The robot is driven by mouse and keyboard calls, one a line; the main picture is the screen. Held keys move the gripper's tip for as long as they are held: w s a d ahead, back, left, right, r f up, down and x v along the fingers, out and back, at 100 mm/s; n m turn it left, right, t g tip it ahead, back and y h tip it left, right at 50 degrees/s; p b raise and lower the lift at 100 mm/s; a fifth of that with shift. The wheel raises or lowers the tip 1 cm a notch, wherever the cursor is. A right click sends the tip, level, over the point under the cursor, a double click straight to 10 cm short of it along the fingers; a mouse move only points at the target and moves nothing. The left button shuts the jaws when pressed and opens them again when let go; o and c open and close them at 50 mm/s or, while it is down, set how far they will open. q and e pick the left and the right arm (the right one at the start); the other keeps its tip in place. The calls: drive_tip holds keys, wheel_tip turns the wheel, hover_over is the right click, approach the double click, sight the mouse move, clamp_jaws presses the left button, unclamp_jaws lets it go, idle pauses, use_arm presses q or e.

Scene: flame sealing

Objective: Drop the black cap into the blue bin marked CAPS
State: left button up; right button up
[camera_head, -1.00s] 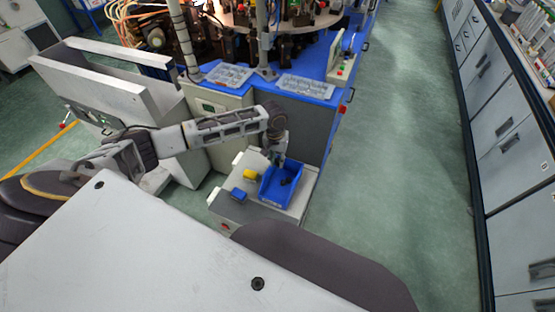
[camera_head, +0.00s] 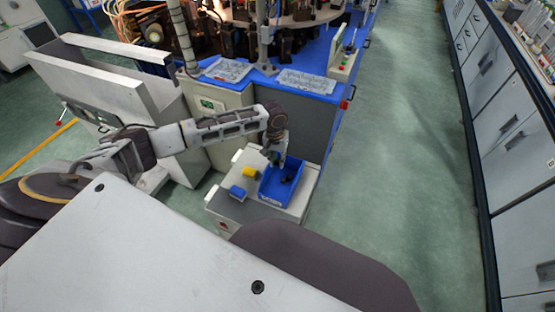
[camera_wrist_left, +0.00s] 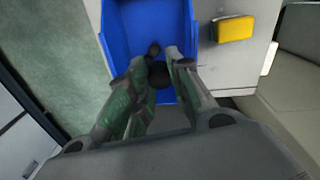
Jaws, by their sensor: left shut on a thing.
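The blue bin (camera_head: 270,201) stands on a light-topped cabinet, with dark pieces (camera_head: 288,179) inside it. My left gripper (camera_head: 275,160) is over the far end of the bin, pointing down. In the left wrist view, my left gripper (camera_wrist_left: 160,66) is shut on a round black cap (camera_wrist_left: 158,77), partly hidden by the fingers, over the blue bin (camera_wrist_left: 150,14). Another small dark piece (camera_wrist_left: 153,49) shows just beyond the fingertips. The bin's marking is too small to read. My right gripper is out of view.
A yellow block (camera_head: 249,172) and a blue block (camera_head: 237,192) sit on the cabinet top (camera_head: 228,206) left of the bin. A blue-topped machine table (camera_head: 300,92) with trays stands behind. Open green floor lies to the right.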

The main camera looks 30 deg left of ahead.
sight(276, 160)
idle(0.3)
use_arm(q)
drive_tip(key=o, duration=0.8)
drive_tip(key=shift+r, duration=0.1)
drive_tip(key=shift+a+r, duration=0.2)
drive_tip(key=shift+r, duration=2.75)
drive_tip(key=shift+a+r, duration=0.15)
drive_tip(key=shift+r, duration=2.75)
